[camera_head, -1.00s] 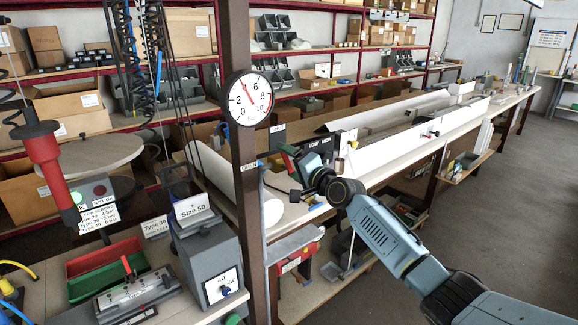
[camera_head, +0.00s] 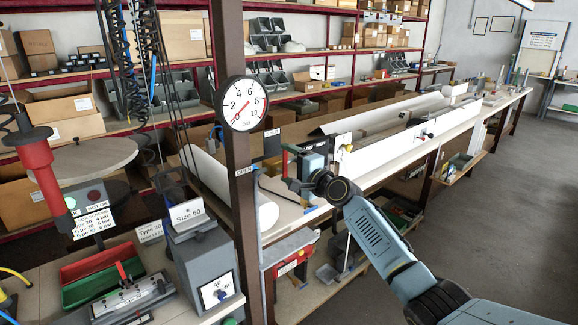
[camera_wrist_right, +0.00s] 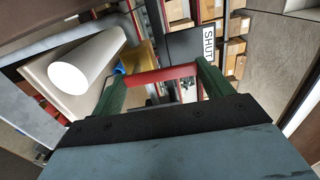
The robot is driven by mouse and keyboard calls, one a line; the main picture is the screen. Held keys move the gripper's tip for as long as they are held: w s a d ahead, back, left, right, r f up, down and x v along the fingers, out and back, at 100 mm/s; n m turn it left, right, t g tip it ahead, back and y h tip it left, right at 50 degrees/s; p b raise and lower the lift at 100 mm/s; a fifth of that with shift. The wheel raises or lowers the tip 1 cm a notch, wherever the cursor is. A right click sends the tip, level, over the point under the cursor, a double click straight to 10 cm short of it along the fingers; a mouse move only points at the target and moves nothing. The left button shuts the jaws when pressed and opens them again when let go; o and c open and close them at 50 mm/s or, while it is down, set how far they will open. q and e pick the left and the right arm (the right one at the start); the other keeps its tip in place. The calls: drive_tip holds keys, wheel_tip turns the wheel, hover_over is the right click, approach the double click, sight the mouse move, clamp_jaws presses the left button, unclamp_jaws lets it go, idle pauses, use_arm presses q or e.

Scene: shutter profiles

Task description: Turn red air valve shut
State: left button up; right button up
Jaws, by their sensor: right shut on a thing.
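The red valve handle (camera_wrist_right: 165,75) shows in the right wrist view as a red bar between the two green fingers of my right gripper (camera_wrist_right: 158,82). The fingers are shut on it. In the head view my right gripper (camera_head: 291,160) is just right of the dark post, with a bit of red at its fingers. A SHUT label (camera_wrist_right: 209,47) stands beyond the fingers in the wrist view. The round pressure gauge (camera_head: 242,103) is on the post, its red needle pointing low left, near the bottom of the scale. My left gripper is not in view.
The dark post (camera_head: 239,200) stands close left of my right gripper. A white roll (camera_head: 230,190) lies on the bench behind it. A grey box labelled Size 50 (camera_head: 200,260) and a green tray (camera_head: 80,290) are at the lower left. The floor at right is clear.

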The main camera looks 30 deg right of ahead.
drive_tip(key=o, duration=1.4)
drive_tip(key=shift+c, duration=0.2)
drive_tip(key=shift+s, duration=0.1)
drive_tip(key=shift+s+d, duration=0.1)
drive_tip(key=shift+s, duration=0.2)
drive_tip(key=v, duration=1.2)
drive_tip(key=shift+s, duration=0.3)
